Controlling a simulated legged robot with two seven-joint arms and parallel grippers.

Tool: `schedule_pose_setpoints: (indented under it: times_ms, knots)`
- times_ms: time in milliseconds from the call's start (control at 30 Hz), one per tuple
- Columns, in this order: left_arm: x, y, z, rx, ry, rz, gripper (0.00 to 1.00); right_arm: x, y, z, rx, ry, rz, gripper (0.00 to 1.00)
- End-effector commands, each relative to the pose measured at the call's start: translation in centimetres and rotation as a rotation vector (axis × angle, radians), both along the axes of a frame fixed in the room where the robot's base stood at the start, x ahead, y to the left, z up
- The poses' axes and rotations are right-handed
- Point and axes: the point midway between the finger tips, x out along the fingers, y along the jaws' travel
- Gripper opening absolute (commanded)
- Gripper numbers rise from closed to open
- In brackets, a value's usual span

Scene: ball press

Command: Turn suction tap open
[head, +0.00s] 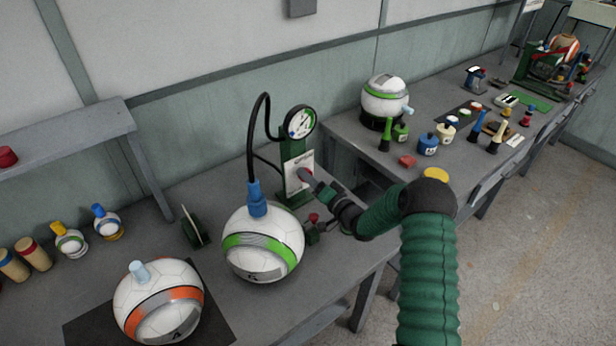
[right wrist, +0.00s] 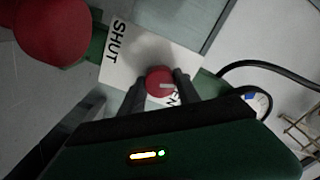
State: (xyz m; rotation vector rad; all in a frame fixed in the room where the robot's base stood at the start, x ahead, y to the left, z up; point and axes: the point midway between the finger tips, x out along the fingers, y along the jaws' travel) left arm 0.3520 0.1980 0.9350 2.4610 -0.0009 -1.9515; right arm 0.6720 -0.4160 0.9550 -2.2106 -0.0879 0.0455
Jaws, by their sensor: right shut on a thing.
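The suction tap is a red round knob (right wrist: 158,80) with a pale mark, on a white plate (right wrist: 118,70) lettered SHUT, with a second word partly hidden. In the head view the plate (head: 294,166) is fixed to a green post (head: 292,145) carrying a round gauge (head: 300,122). My right gripper (head: 308,178) reaches the plate from the right. In the right wrist view its two fingers (right wrist: 158,86) are shut on the knob, one on each side. My left gripper is not in view.
A white ball with a green band (head: 262,243) stands before the post, joined by a black hose (head: 252,140) with a blue fitting. An orange-banded ball (head: 158,302) sits front left. A red-knobbed lever (head: 313,218) is below my right gripper. Another bench (head: 350,128) stands behind.

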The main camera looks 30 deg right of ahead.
Motion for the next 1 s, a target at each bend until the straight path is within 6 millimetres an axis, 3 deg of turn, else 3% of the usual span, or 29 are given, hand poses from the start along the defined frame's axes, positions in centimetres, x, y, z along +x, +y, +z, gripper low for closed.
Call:
schedule_pose_setpoints:
  times_ms: [500,1000]
  knots:
    - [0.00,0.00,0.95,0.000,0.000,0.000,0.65,-0.05,-0.48,0.04,0.335,0.024,-0.009,0.00]
    - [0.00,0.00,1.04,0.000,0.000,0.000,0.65,-0.05,-0.50,-0.03,0.394,0.029,-0.009,0.00]
